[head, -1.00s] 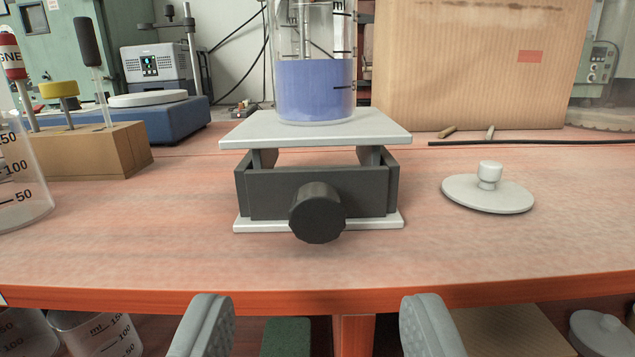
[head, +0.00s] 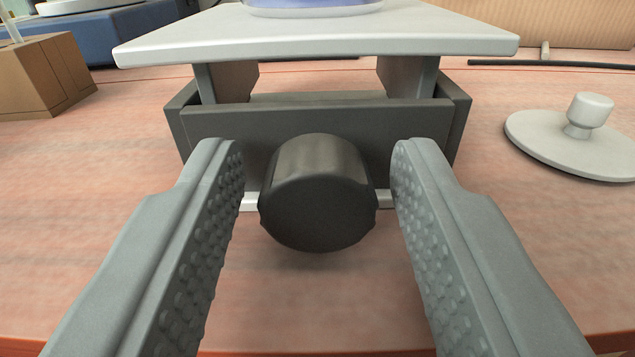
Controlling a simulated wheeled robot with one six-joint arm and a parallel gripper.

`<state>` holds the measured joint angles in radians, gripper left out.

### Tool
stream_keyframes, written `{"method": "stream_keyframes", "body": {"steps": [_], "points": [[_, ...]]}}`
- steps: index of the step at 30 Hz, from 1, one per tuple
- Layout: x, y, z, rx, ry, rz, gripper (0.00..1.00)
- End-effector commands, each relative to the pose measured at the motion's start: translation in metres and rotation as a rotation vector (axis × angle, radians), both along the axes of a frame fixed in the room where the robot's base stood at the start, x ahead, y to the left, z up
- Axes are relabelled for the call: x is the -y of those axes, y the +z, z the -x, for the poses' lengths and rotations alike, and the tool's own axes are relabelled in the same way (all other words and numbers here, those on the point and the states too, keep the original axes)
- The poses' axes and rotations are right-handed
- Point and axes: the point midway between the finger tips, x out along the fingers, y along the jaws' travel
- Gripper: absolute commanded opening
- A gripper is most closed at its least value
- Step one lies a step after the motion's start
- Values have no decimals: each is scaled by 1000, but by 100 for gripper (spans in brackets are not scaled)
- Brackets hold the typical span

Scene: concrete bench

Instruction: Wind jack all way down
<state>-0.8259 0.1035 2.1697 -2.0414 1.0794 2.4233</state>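The jack (head: 385,125) stands on the bench in front of me, with a dark grey frame and a white top plate (head: 440,30). The top plate is raised, with a gap between it and the frame. Its round black knob (head: 318,200) faces me at the middle of the front. My gripper (head: 318,160) is open, one finger on each side of the knob, with a visible gap on both sides. A beaker with blue liquid (head: 310,8) stands on the top plate; only its bottom shows now.
A white lid with a knob (head: 570,145) lies on the bench to the right. A wooden block (head: 40,75) and a blue device (head: 120,30) stand at the left. A cardboard box (head: 570,20) is behind.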

Motion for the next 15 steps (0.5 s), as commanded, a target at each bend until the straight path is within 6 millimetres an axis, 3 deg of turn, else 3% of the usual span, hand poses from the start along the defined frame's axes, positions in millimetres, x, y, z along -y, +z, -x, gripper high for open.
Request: {"method": "stream_keyframes", "body": {"steps": [1,5,15], "points": [[0,0,0,0,0,0,31],[0,0,0,0,0,0,5],[0,0,0,-10,0,122,4]]}}
